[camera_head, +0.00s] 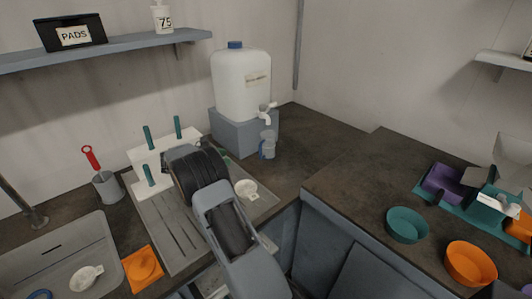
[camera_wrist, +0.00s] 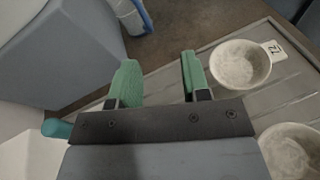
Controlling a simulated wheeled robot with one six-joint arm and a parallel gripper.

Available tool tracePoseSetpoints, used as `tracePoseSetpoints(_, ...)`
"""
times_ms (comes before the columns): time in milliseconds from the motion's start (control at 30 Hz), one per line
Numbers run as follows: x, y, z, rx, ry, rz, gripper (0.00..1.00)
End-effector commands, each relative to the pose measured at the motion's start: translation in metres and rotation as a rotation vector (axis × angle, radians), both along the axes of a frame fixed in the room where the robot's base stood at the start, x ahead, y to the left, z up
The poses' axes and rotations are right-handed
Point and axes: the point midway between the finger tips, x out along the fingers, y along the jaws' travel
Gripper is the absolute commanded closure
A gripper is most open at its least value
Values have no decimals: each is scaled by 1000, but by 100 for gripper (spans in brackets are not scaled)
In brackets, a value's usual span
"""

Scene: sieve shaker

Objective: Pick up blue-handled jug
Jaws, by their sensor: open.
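The blue-handled jug (camera_head: 270,142) is a small clear jug with a blue handle on its left side. It stands upright on the dark counter in front of the grey block, below the tap of the white water container (camera_head: 241,85). In the wrist view, part of the jug (camera_wrist: 128,14) shows at the top edge, its upper part cut off. My gripper (camera_wrist: 157,72) has two green fingers, apart and with nothing between them. It is over the grooved drainboard, short of the jug and not touching it.
A white dish (camera_wrist: 240,66) on the drainboard (camera_head: 172,228) lies right of my fingers. A white rack with green pegs (camera_head: 147,138) stands left of my arm. The grey block (camera_head: 237,134) is close to the jug's left. Dark counter right of the jug is clear.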

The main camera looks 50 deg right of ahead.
Motion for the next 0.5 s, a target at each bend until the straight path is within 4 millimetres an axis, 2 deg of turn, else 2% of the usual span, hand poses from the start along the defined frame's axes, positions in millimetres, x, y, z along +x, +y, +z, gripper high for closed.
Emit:
tracePoseSetpoints(33,7,-8,-15,-39,56,4,57)
tracePoseSetpoints(200,20,-24,-35,-135,183,17,57)
tracePoseSetpoints(367,21,-38,-42,-175,232,17,57)
tracePoseSetpoints(500,13,-61,-42,-182,242,16,57)
